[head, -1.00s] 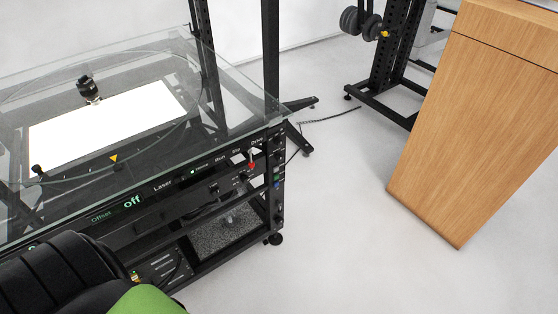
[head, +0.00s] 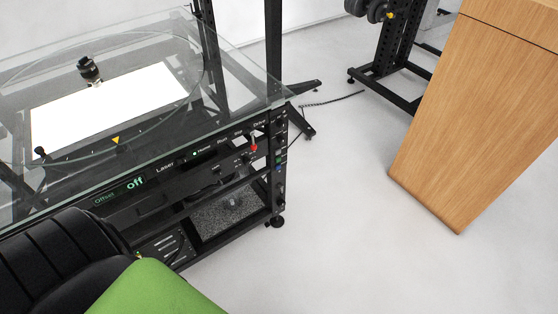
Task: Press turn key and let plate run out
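The turntable rig stands at the left, with a clear round plate (head: 170,112) under a glass top (head: 235,85). A bright white panel (head: 110,104) and a black knob-like part (head: 90,69) show there, with a small yellow triangle (head: 116,141) at the plate's near edge. The front control panel (head: 165,190) carries labels reading Offset, Laser, Run, Stop and Drive, a display (head: 120,190) reading "off", a small green light, and a red-tipped part (head: 254,147) near its right end. The individual keys are too small to tell apart. Neither gripper is in view.
A black padded chair (head: 60,260) with a green part (head: 160,290) stands in front of the rig at lower left. A wooden cabinet (head: 470,115) stands at the right, and a black rack (head: 390,60) behind. The pale floor (head: 335,220) between is clear.

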